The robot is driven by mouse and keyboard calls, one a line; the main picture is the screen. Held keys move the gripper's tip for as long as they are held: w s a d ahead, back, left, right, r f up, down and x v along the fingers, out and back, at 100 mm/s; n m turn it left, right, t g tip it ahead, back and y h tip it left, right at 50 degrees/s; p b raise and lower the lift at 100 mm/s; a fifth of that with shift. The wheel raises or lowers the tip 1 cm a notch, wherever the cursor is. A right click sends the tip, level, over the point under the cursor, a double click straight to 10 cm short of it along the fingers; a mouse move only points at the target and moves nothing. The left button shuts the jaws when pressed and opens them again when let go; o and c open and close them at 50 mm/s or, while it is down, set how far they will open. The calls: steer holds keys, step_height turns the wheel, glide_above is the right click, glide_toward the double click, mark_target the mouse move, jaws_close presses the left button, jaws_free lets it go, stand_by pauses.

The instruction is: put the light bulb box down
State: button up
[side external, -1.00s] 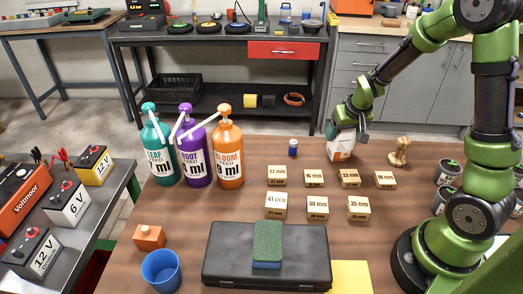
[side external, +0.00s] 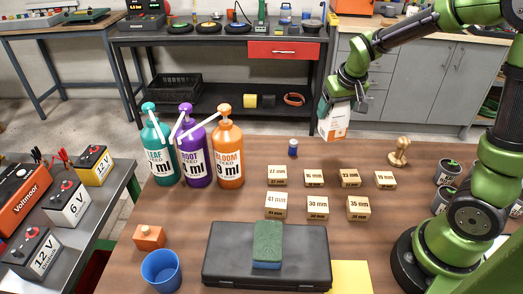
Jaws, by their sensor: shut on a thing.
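The light bulb box (side external: 333,121) is white with an orange-brown lower part. It hangs upright in my gripper (side external: 347,99) at the far side of the wooden table. My gripper is shut on the top of the box. The box appears raised above the table's far edge, with the grey cabinet behind it. Its exact height and whether it is over the table cannot be told.
A small dark blue jar (side external: 293,148), wooden blocks (side external: 316,178) and a wooden stamp (side external: 399,152) stand nearby. Pump bottles (side external: 228,155) are at left. A black case (side external: 267,262) with a green sponge (side external: 268,240) lies in front. Table is bare between jar and stamp.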

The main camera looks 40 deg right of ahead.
steer(key=w+a+f+n+y, duration=0.1)
steer(key=w+a+f+n, duration=0.15)
steer(key=a, duration=0.55)
steer(key=w+a+f+n+y, duration=0.1)
steer(key=a+n, duration=0.2)
steer(key=a, duration=0.5)
steer(key=shift+m+t, duration=0.25)
steer(key=shift+t, duration=0.15)
steer(key=shift+w+a+f, duration=0.25)
steer(key=shift+w+f, duration=0.6)
steer(key=shift+w, duration=1.85)
steer(key=shift+w+a+f, duration=0.2)
steer(key=shift+w+f, duration=0.65)
steer(key=shift+w, duration=1.85)
steer(key=shift+w+a+f, duration=0.25)
steer(key=shift+w+f, duration=0.6)
steer(key=shift+w, duration=1.85)
steer(key=shift+f, duration=0.1)
steer(key=o, duration=1)
